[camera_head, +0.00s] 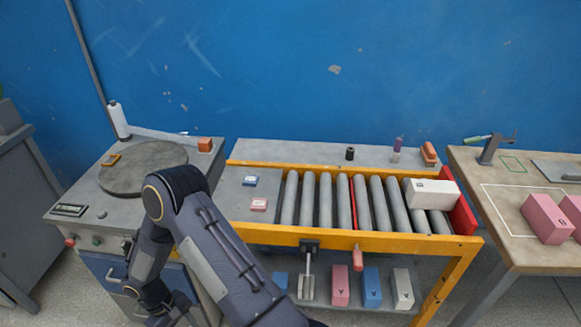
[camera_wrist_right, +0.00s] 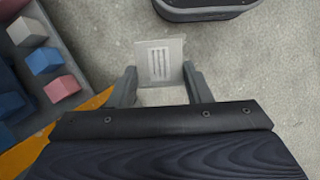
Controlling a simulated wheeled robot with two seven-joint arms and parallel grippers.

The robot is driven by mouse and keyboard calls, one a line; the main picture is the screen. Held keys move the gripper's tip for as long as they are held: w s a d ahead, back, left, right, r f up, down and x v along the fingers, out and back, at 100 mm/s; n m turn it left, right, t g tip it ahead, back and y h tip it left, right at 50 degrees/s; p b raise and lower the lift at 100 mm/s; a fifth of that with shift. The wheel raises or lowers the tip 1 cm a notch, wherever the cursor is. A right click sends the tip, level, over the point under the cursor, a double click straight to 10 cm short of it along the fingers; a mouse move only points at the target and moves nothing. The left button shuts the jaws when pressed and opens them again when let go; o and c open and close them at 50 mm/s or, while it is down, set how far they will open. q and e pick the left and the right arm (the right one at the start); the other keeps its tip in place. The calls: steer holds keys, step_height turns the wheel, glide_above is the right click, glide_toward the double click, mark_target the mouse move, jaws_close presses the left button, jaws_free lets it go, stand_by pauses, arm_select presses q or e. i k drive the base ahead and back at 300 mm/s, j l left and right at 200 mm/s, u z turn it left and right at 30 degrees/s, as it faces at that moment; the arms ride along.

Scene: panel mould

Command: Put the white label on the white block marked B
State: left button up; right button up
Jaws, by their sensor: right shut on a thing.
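The white label (camera_wrist_right: 160,62), a pale square with dark stripes, is held between the fingers of my right gripper (camera_wrist_right: 158,85), seen in the right wrist view above bare floor. My right gripper is outside the head view. A white block (camera_head: 432,194) lies at the right end of the roller conveyor; its small top mark is too small to read. Another white block (camera_head: 402,289) stands on the shelf below, its letter unclear. My left arm bends down at the left, and its gripper (camera_head: 172,312) is at the bottom edge, too dark to tell its opening.
Pink blocks (camera_head: 547,219) lie on the right table. Blue and pink blocks (camera_head: 340,286) stand on the lower shelf. A red stop (camera_head: 461,214) closes the conveyor's right end. A grey turntable (camera_head: 142,168) is at left. The middle rollers (camera_head: 325,200) are clear.

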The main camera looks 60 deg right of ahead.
mark_target(445, 186)
steer(key=k+l+u, duration=0.15)
steer(key=k+u, duration=0.25)
steer(key=k+l+u, duration=0.1)
steer(key=u, duration=0.3)
steer(key=k+u, duration=0.1)
steer(key=k, duration=0.8)
steer(key=k+z, duration=0.1)
steer(key=z, duration=0.25)
steer(key=k+z, duration=0.1)
steer(key=z, duration=0.3)
steer(key=l+z, duration=0.1)
steer(key=z, duration=0.25)
steer(key=k+l, duration=0.05)
